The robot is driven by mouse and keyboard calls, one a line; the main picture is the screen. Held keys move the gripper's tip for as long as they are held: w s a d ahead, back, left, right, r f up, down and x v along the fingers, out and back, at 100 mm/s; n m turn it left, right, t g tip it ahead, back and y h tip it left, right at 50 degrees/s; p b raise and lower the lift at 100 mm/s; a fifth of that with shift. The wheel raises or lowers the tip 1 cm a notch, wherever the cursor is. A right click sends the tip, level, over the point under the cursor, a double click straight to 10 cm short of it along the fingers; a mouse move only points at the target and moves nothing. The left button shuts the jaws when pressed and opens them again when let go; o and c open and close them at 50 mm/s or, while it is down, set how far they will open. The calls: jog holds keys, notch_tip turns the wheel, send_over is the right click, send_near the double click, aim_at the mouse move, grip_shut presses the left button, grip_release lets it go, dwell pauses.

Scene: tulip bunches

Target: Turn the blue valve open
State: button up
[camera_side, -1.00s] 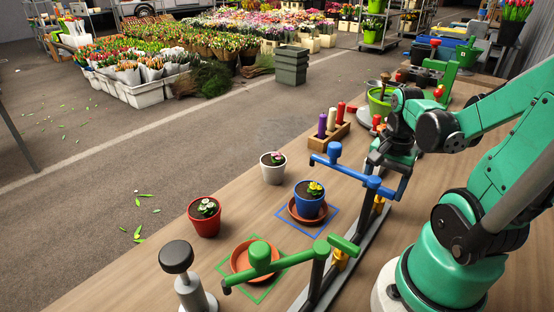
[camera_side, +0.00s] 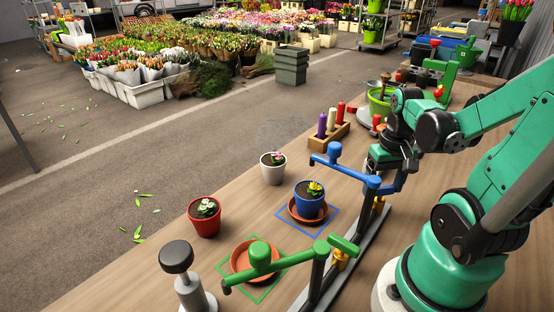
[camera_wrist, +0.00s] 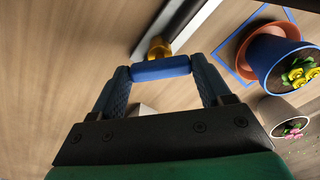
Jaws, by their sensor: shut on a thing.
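The blue valve is a blue tap on an upright of the dark rail; its spout arm (camera_side: 352,168) reaches up and left over the bench in the side view. Its short lever handle (camera_wrist: 160,69) lies crosswise between my fingers in the wrist view. My gripper (camera_wrist: 160,74) is shut on this handle, one dark blue finger at each end. In the side view my gripper (camera_side: 396,164) is at the tap's right, and partly hides the handle. A blue pot (camera_side: 309,207) with yellow flowers stands on a terracotta saucer inside a blue square, below the spout.
A green tap (camera_side: 262,258) stands nearer the camera, over an empty terracotta saucer (camera_side: 240,262) in a green square. A white pot (camera_side: 272,174), a red pot (camera_side: 204,222) and a wooden holder (camera_side: 328,136) of coloured sticks stand left of the taps.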

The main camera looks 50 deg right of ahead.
aim_at(383, 187)
jog(key=n, duration=0.6)
jog(key=shift+n, duration=0.3)
dwell(0.5)
jog(key=o, duration=1.2)
jog(key=shift+o, duration=0.2)
jog(key=shift+r, duration=0.1)
jog(key=shift+r, duration=2.7)
